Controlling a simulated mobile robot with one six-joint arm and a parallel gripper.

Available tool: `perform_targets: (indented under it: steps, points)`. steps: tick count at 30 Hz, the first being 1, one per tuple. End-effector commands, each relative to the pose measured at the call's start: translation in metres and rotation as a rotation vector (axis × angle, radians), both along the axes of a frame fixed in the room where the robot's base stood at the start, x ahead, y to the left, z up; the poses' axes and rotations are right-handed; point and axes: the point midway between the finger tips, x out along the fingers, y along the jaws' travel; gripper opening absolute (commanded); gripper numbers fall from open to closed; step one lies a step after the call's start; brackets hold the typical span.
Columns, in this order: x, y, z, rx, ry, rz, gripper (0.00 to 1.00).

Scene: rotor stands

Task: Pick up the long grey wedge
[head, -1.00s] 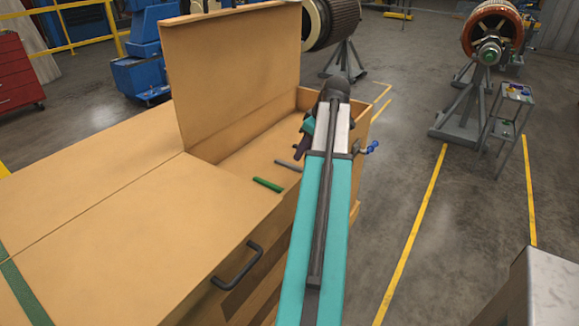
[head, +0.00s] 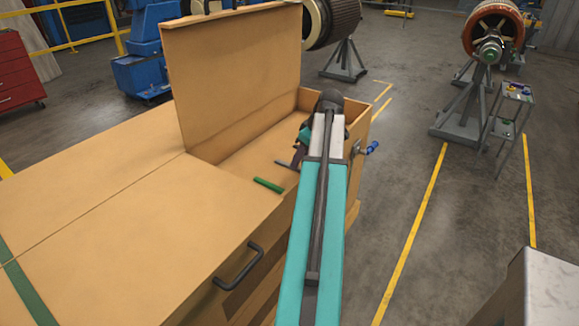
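The long grey wedge (head: 284,163) lies on the floor of the open compartment of the wooden crate (head: 313,97). Only its left part shows; the rest is hidden behind my gripper and arm. My gripper (head: 296,164) points down inside the compartment, right at the grey wedge's visible end. The fingers are dark and small here, partly covered by my teal and white arm. I cannot tell whether they are open or shut, or whether they touch the wedge.
A green wedge (head: 269,185) lies nearer, by the compartment's front edge. The raised lid (head: 235,80) stands at the left of the compartment. A blue-handled clamp (head: 370,148) is on the crate's right side.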

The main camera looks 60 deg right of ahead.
Motion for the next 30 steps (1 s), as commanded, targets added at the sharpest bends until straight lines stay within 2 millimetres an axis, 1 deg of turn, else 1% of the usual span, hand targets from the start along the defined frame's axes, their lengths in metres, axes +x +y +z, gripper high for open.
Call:
perform_targets:
  steps: [6, 12, 29, 30]
  points:
    - [0.007, -0.001, -0.018, 0.001, 0.001, -0.001, 0.38]
    - [0.01, -0.001, -0.027, -0.001, 0.0, -0.001, 0.38]
    - [0.01, -0.001, -0.027, -0.001, 0.0, -0.001, 0.38]
    - [0.01, -0.001, -0.027, -0.001, 0.0, -0.001, 0.31]
